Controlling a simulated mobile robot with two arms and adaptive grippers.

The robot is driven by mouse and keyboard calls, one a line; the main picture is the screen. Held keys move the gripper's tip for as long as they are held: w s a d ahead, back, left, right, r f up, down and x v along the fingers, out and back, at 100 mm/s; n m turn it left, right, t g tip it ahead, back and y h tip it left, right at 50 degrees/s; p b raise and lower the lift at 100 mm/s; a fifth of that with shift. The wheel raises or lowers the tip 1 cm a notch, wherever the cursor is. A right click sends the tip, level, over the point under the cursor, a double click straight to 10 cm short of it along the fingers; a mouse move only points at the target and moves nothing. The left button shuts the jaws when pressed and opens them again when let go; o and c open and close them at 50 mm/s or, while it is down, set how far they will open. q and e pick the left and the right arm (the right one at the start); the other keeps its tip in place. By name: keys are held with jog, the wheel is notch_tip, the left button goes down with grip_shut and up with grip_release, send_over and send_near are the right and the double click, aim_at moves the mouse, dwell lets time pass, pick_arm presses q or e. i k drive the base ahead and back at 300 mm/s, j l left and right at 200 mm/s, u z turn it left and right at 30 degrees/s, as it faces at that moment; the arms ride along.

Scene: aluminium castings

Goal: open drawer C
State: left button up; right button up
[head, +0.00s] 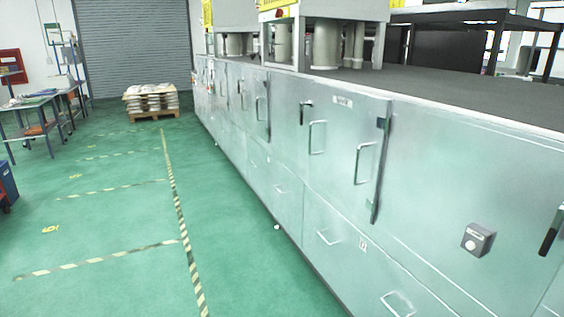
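A long row of pale metal cabinets runs from the near right to the far left. Its lower row holds drawers with bar handles: a nearer drawer front (345,262) with two handles (328,238) (398,304), and a drawer front farther along (272,178) with smaller handles. The drawers in view look shut. A small label (362,246) sits on the nearer drawer front, but its letter is too small to read. I cannot tell which drawer is C. Neither of my grippers is in view.
Upper cabinet doors (339,140) with upright handles are shut above the drawers. A grey button box (478,240) sticks out at the right. The green floor left of the cabinets is clear, with striped tape (172,180). A loaded pallet (152,101) stands far back.

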aim_at(288, 179)
jog(key=i+j+z, duration=0.15)
jog(key=i+j, duration=0.2)
jog(key=i, duration=0.35)
jog(key=i+j+z, duration=0.2)
jog(key=i+j, duration=0.2)
jog(key=i, duration=0.25)
jog(key=i+j+z, duration=0.15)
jog(key=i+j, duration=0.35)
jog(key=i, duration=0.1)
